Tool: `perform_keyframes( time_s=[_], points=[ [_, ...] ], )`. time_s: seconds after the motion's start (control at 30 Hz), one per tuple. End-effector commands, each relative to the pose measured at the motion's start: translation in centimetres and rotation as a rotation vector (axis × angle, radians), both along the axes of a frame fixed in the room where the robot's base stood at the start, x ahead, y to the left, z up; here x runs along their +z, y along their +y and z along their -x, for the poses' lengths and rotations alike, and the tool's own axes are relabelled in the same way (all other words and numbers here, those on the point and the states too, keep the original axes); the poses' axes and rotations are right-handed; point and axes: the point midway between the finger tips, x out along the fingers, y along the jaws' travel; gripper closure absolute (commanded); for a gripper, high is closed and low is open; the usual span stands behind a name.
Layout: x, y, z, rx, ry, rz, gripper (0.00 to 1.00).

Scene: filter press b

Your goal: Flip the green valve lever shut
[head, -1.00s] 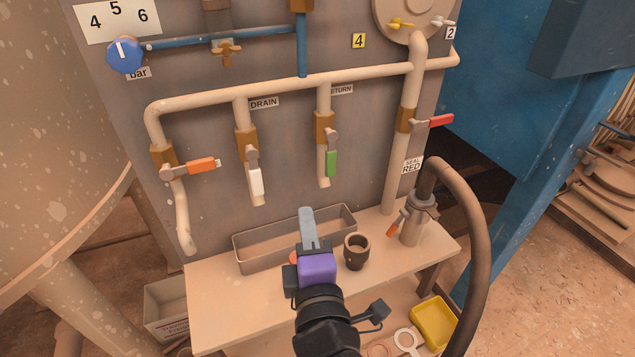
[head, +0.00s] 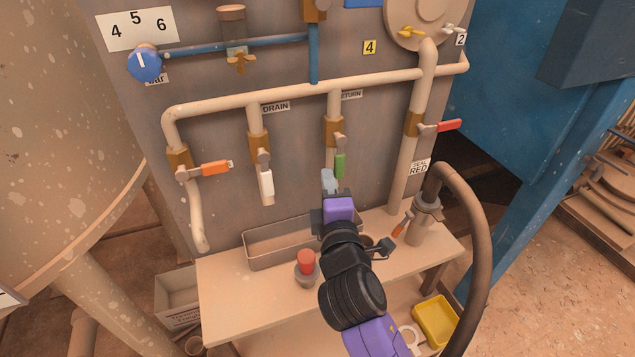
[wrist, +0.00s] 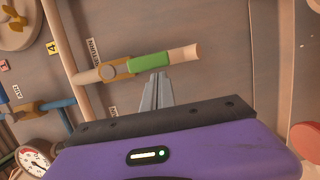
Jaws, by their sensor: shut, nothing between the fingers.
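The green valve lever (head: 340,165) hangs down along the return pipe, under its brass valve body (head: 334,130). In the wrist view the green lever (wrist: 150,60) lies along the pipe, just beyond my fingertips. My gripper (head: 328,178) is shut and empty. It is at the lower end of the green lever, and its fingers hide part of the pipe outlet. In the wrist view my gripper's fingertips (wrist: 160,77) sit beside the lever, close to it; I cannot tell whether they touch.
An orange lever (head: 214,169) and a white lever (head: 267,187) are to the left, a red lever (head: 447,125) to the right. Below are a metal tray (head: 262,250), a red-topped item (head: 306,265) and a thick hose (head: 482,240) on the right.

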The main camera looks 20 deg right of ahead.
Motion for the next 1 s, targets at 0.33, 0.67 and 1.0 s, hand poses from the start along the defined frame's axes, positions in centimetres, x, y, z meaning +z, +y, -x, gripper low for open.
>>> perform_keyframes(
  time_s=[0.33, 0.67, 1.0],
  points=[
    [0.0, -0.2, 0.0, 0.0, 0.0, 0.0, 1.0],
    [-0.1, -0.6, 0.0, 0.0, 0.0, 0.049, 1.0],
    [-0.4, -1.2, 0.0, -0.001, 0.002, 0.129, 1.0]
  ],
)
